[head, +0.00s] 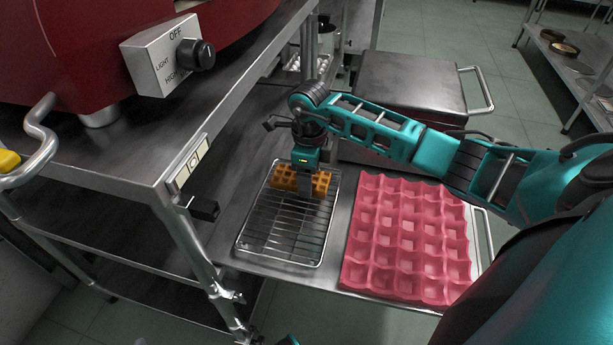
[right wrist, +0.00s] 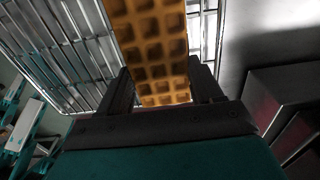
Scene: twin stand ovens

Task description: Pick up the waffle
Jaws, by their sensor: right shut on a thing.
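The golden-brown waffle (head: 322,183) is at the far end of a wire cooling rack (head: 285,228) in the head view. My right gripper (head: 305,188) points down over it and is shut on it, with a finger on each side. In the right wrist view the waffle (right wrist: 155,45) sits between the two dark fingers (right wrist: 163,88), its grid pattern facing the camera. The rack's bars show behind it. I cannot tell whether the waffle touches the rack or is just above it. My left gripper is not in view.
A pink grid mold (head: 405,240) lies right of the rack on the same metal surface. A red oven (head: 200,25) with a knob stands on a steel stand at left. A dark metal box (head: 410,80) with a handle is behind the mold.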

